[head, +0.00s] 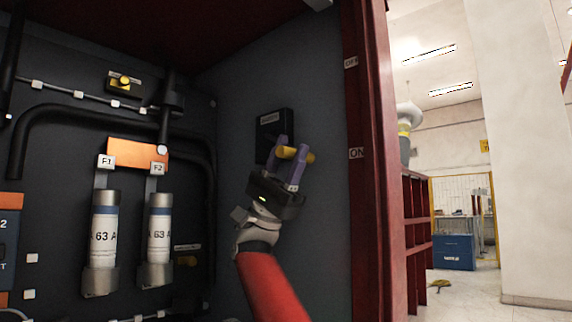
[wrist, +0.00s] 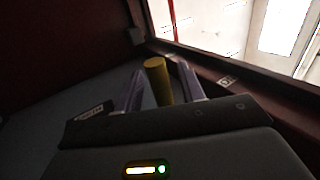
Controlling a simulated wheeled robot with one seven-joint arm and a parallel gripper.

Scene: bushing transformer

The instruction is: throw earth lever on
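The earth lever is a yellow handle (head: 309,157) on a black labelled box (head: 267,124) on the cabinet's right inner wall. The handle sticks out to the right, about level with the ON label (head: 356,153); the OFF label (head: 350,62) is higher. My gripper (head: 294,148) is at the lever, its two purple fingers on either side of the handle. In the wrist view the yellow handle (wrist: 157,80) stands between the fingers of my gripper (wrist: 160,82), with narrow gaps beside it. The gripper looks open around it, and a firm grip does not show.
Two white fuses (head: 104,232) (head: 159,230) under an orange bar (head: 138,153) stand on the cabinet's back wall. A small yellow knob (head: 124,80) is above. The red cabinet frame (head: 372,200) is close to the right. Open floor lies beyond.

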